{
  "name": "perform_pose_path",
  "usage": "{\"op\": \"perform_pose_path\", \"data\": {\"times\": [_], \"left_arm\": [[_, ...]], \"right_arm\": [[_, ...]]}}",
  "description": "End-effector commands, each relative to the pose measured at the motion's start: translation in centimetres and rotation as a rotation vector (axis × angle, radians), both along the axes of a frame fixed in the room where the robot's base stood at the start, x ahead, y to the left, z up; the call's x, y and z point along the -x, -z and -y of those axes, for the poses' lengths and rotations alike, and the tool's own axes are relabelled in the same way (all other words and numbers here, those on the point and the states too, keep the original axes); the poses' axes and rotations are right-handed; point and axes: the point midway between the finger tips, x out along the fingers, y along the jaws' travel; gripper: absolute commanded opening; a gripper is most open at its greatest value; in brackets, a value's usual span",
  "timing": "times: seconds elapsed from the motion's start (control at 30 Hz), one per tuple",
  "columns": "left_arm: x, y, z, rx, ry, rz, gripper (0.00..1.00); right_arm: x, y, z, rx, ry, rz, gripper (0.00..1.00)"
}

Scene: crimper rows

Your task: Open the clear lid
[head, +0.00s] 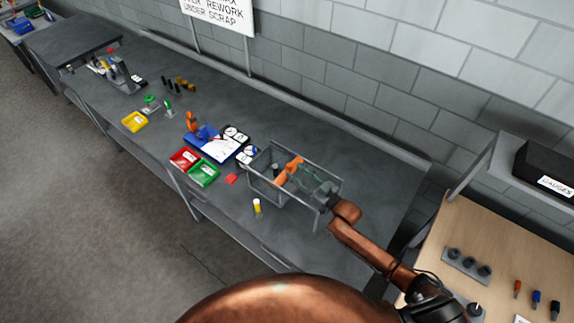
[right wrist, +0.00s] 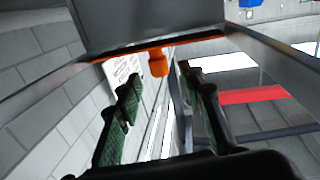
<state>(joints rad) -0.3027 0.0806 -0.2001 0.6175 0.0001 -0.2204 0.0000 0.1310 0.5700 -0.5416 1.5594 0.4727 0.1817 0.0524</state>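A clear-walled box with grey edges (head: 254,186) stands on the dark workbench in the head view. An orange bar (head: 289,171) crosses its upper part; I cannot tell from the head view whether the clear lid is raised. My right gripper (head: 322,193) is at the right part of the box, its fingers partly hidden by the arm. In the right wrist view, its two green-padded fingers (right wrist: 159,82) are apart with nothing between them. An orange knob (right wrist: 158,62) and orange edge lie just beyond the fingertips. My left gripper is not in view.
Left of the box are a red tray (head: 184,160), a green tray (head: 205,174) and a blue tray (head: 207,136). A small yellow cylinder (head: 257,208) stands in front of the box. A wall is behind; a wooden bench (head: 482,228) is at right.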

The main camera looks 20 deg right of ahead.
Motion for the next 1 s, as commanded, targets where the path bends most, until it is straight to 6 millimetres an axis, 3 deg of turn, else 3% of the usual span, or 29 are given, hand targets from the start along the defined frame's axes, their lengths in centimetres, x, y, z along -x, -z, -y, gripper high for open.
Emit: {"op": "perform_pose_path", "data": {"times": [0.3, 0.67, 1.0], "left_arm": [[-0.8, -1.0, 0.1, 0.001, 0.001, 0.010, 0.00], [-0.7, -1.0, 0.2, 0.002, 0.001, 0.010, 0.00], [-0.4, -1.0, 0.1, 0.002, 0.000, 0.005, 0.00]], "right_arm": [[-3.7, -0.2, -2.2, -0.003, -0.002, 0.001, 0.36], [-4.1, 0.0, -2.4, -0.003, -0.001, -0.001, 0.36], [-4.1, -0.1, -2.4, -0.003, -0.001, -0.001, 0.12]]}}
